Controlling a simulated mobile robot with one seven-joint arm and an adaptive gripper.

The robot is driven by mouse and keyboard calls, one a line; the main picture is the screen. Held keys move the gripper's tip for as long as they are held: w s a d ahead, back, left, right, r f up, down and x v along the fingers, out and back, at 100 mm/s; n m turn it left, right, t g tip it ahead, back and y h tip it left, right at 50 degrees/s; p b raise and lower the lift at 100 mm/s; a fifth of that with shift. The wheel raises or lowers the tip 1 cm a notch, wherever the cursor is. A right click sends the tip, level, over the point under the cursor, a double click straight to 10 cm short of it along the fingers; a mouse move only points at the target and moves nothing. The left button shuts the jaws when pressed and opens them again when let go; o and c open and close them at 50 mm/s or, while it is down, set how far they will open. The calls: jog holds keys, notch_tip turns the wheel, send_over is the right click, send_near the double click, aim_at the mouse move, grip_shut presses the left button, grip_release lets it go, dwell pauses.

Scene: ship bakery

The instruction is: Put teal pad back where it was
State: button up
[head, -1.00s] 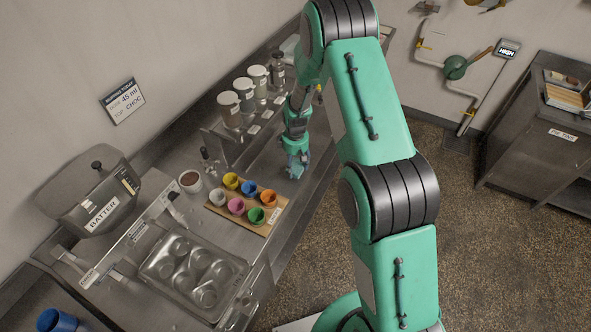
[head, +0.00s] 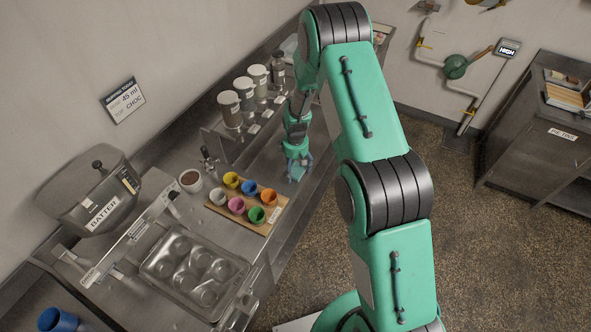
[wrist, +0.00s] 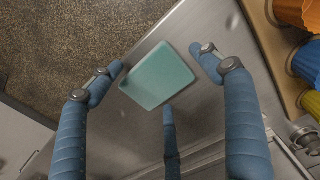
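The teal pad (wrist: 158,78) is a flat, rounded square in the wrist view, over the metal counter (wrist: 125,140) by its front edge. In the head view the pad (head: 299,172) is a small pale patch under my gripper (head: 300,166), partly hidden by the fingers. In the wrist view my gripper (wrist: 157,60) has its blue fingers spread, one on each side of the pad and a third below it. The fingers look apart from the pad's edges, and I see no clear grip. The pad's exact height above the counter cannot be told.
A wooden board (head: 237,224) with several coloured cups stands left of my gripper. Jars on a raised shelf (head: 228,148) line the wall side. A muffin tin (head: 193,277) and a batter hopper (head: 92,190) are further left. The floor lies beyond the counter edge.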

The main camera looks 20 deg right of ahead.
jog(key=shift+r, duration=0.15)
notch_tip(320, 180, up, 12)
jog(key=b, duration=0.1)
dwell(0.9)
dwell(0.5)
notch_tip(320, 180, up, 16)
jog(key=r+m+t, duration=0.1)
jog(key=m, duration=0.1)
send_over(296, 171)
jog(key=s+a, duration=0.1)
jog(key=s, duration=0.4)
jog(key=s+a+r+m+t, duration=0.1)
jog(key=s+r+m+t, duration=0.1)
jog(key=s+r, duration=0.85)
jog(key=s+r+m+t, duration=0.1)
jog(key=s+r, duration=0.3)
jog(key=s, duration=0.4)
jog(key=s+a+r+m, duration=0.1)
jog(key=s+r+m, duration=0.1)
jog(key=s+r, duration=0.3)
jog(key=s+r+m+t, duration=0.1)
jog(key=s+r, duration=0.3)
jog(key=s, duration=0.9)
jog(key=shift+a+r+m+t, duration=0.2)
jog(key=shift+a+m+t, duration=0.1)
jog(key=shift+a+m, duration=0.15)
